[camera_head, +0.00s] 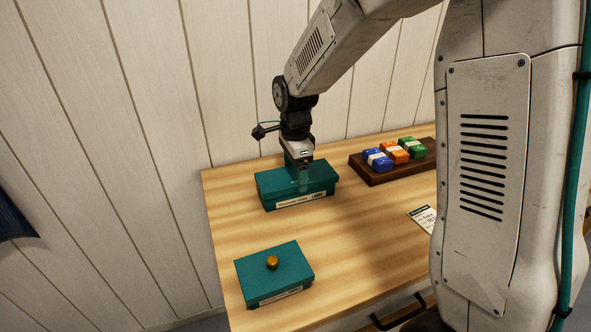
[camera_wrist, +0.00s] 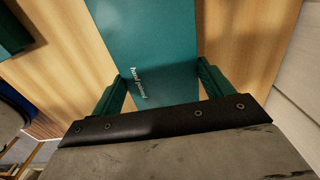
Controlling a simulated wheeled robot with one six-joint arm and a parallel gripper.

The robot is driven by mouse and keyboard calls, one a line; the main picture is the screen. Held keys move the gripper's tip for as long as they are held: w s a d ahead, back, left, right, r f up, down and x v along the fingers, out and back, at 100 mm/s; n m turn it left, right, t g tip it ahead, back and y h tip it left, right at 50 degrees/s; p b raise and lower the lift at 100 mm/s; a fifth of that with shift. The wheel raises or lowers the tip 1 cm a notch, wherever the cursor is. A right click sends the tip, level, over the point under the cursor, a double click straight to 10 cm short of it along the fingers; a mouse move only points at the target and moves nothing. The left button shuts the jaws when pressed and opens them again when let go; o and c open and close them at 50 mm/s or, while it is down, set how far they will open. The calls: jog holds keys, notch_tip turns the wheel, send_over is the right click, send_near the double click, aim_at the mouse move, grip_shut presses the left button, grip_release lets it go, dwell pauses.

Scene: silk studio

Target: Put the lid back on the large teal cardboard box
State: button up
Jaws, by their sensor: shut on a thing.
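The large teal cardboard box (camera_head: 268,200) stands near the back left of the wooden table, with a pale label on its front. Its teal lid (camera_head: 322,172) is on top of it or just above it; I cannot tell whether it is fully seated. My gripper (camera_head: 302,182) points down over the middle of the lid, its green fingers shut across it. In the wrist view the lid (camera_wrist: 155,45), with small white lettering, runs between the fingers of my gripper (camera_wrist: 160,88). The far finger is hidden in the head view.
A smaller teal box (camera_head: 290,262) with a round golden knob (camera_head: 272,262) stands at the table's front left. A dark wooden tray (camera_head: 385,180) with blue, orange and green bundles (camera_head: 395,154) lies at the right. A printed card (camera_head: 422,217) lies nearby. The table (camera_head: 350,235) is clear between.

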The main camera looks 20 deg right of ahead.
jog(key=shift+f, duration=0.75)
dwell(0.5)
jog(key=o, duration=0.9)
jog(key=shift+r, duration=0.1)
